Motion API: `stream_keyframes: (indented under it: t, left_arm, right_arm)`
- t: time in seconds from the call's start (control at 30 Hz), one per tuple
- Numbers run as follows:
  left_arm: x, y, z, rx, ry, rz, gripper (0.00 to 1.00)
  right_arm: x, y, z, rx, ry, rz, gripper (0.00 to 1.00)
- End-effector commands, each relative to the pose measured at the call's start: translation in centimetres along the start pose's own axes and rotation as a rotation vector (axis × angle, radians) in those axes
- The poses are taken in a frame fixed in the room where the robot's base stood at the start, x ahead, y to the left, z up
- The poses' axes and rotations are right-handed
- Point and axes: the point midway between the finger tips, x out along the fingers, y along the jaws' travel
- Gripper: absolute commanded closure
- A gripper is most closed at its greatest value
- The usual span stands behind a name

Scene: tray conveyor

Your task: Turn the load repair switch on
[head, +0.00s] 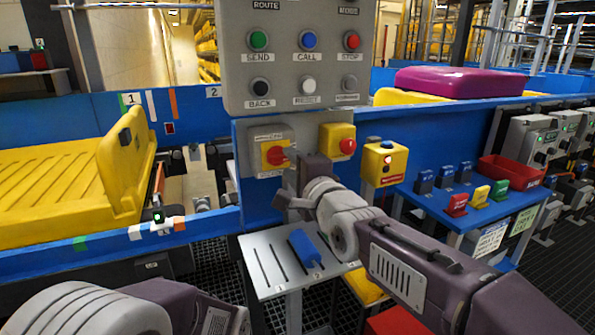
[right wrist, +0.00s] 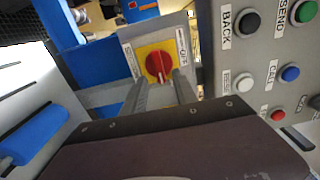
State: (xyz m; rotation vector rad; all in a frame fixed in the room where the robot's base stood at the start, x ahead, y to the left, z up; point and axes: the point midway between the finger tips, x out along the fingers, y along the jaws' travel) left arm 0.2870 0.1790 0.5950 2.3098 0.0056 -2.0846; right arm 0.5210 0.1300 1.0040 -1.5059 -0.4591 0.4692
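A red rotary switch (head: 275,156) on a yellow plate sits on a grey box under the button panel. Its small labels are too blurred to read, so I cannot confirm it is the load repair switch. My right gripper (head: 293,184) is close in front of it, partly covering the box. In the right wrist view the red knob (right wrist: 159,66) lies at the tips of the two parted fingers (right wrist: 161,84), with a gap between them. I cannot tell whether they touch it. A white mark shows on the knob's lower side. My left gripper is out of view.
The button panel (head: 300,72) hangs just above. A yellow box with a red knob (head: 338,142) and another yellow button box (head: 384,163) stand right of the switch. A small grey stand (head: 262,268) with a blue handle is below. A yellow tray (head: 60,185) lies left.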

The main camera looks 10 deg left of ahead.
Motion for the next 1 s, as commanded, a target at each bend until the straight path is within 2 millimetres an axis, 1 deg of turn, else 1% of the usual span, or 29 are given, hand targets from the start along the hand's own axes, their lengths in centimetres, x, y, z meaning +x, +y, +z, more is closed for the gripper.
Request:
stream_keyframes:
  t: [0.03, 0.2, 0.3, 0.43, 0.67, 0.73, 0.77, 0.83, 0.87, 0.9, 0.97, 1.0]
  left_arm:
    - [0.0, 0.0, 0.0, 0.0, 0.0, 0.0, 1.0]
    - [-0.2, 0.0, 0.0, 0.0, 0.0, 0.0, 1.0]
    - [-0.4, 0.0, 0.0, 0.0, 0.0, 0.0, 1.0]
    - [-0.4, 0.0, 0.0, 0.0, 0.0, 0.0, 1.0]
    - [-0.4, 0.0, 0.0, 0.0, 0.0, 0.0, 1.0]
    - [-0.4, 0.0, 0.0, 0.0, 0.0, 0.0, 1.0]
    - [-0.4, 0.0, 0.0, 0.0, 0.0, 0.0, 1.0]
    - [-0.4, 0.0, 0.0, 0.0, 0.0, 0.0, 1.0]
    - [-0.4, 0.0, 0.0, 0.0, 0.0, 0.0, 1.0]
    - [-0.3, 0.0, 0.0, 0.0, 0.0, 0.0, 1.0]
    - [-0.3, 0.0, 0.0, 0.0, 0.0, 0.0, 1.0]
    - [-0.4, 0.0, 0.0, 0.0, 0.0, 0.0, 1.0]
  right_arm:
    - [-1.1, -0.1, 0.0, 0.0, 0.0, -0.002, 0.65]
    - [-4.8, -0.2, 0.0, 0.001, 0.0, -0.002, 0.65]
    - [-6.3, -0.1, 0.0, 0.001, 0.0, -0.001, 0.65]
    - [-7.2, 0.0, 0.0, 0.001, 0.0, 0.0, 0.65]
    - [-7.3, 0.0, 0.0, 0.001, 0.0, 0.0, 0.65]
    - [-7.3, 0.0, -0.4, 0.001, 0.008, 0.0, 0.65]
    - [-7.3, 0.1, -1.0, 0.001, 0.021, 0.001, 0.65]
    - [-7.1, 0.7, -4.1, 0.001, 0.084, 0.014, 0.65]
    - [-7.1, 1.6, -6.0, 0.002, 0.122, 0.032, 0.65]
    - [-7.3, 3.5, -8.7, 0.005, 0.177, 0.071, 0.65]
    - [-8.2, 7.5, -12.5, 0.01, 0.255, 0.165, 0.65]
    - [-9.2, 10.6, -14.6, -0.005, 0.296, 0.247, 0.65]
